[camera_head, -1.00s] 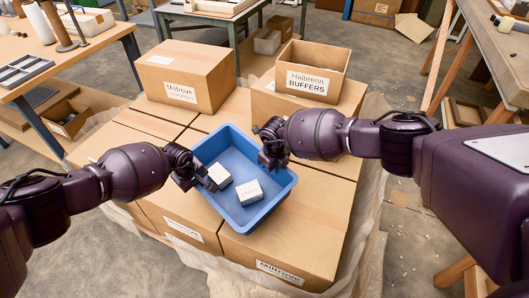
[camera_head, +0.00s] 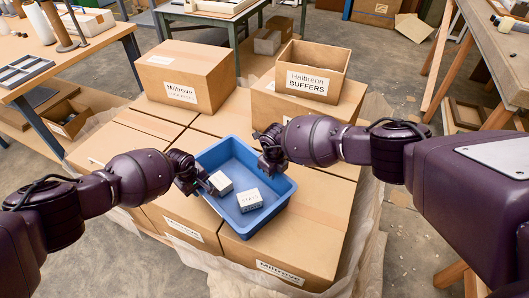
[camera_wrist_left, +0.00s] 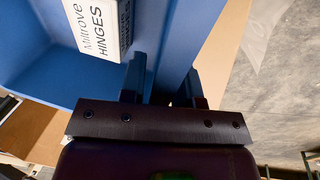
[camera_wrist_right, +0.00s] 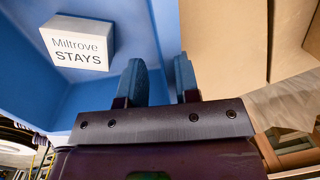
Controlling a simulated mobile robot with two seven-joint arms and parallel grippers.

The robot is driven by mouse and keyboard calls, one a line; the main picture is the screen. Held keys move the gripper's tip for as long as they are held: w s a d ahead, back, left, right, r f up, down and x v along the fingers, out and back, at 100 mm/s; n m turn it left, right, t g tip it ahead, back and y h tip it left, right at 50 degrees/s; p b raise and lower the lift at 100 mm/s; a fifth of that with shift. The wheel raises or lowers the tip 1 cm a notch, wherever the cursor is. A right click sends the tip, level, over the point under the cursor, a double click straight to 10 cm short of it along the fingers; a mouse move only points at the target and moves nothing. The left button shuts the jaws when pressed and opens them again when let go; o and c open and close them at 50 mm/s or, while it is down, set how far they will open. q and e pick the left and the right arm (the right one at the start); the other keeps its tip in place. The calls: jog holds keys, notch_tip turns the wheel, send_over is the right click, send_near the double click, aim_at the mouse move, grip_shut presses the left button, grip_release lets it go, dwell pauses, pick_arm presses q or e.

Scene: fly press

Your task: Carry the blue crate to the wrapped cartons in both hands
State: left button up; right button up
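The blue crate (camera_head: 270,212) is over the front of the wrapped cartons (camera_head: 320,222), roughly level. Whether its base touches their tops I cannot tell. It holds two small white boxes; the one marked HINGES (camera_wrist_left: 97,25) shows in the left wrist view and the one marked STAYS (camera_wrist_right: 77,42) in the right wrist view. My left gripper (camera_head: 206,187) is shut on the crate's left wall, one finger inside and one outside. My right gripper (camera_head: 266,160) is shut on the opposite wall in the same way.
A closed Miltrove carton (camera_head: 185,75) and an open carton marked BUFFERS (camera_head: 310,72) stand on the back of the stack. A workbench (camera_head: 60,50) is at the left, and a wooden table (camera_head: 495,60) at the right. Loose wrap hangs around the stack.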

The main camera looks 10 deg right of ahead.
pick_arm(q)
jog(key=shift+r, duration=0.1)
jog(key=v, duration=1.1)
jog(key=shift+r, duration=0.35)
pick_arm(e)
notch_tip(320, 180, up, 12)
jog(key=s, duration=0.1)
dwell(0.5)
pick_arm(q)
jog(key=shift+s+a, duration=0.1)
jog(key=shift+s, duration=0.1)
pick_arm(e)
jog(key=shift+s+a, duration=0.1)
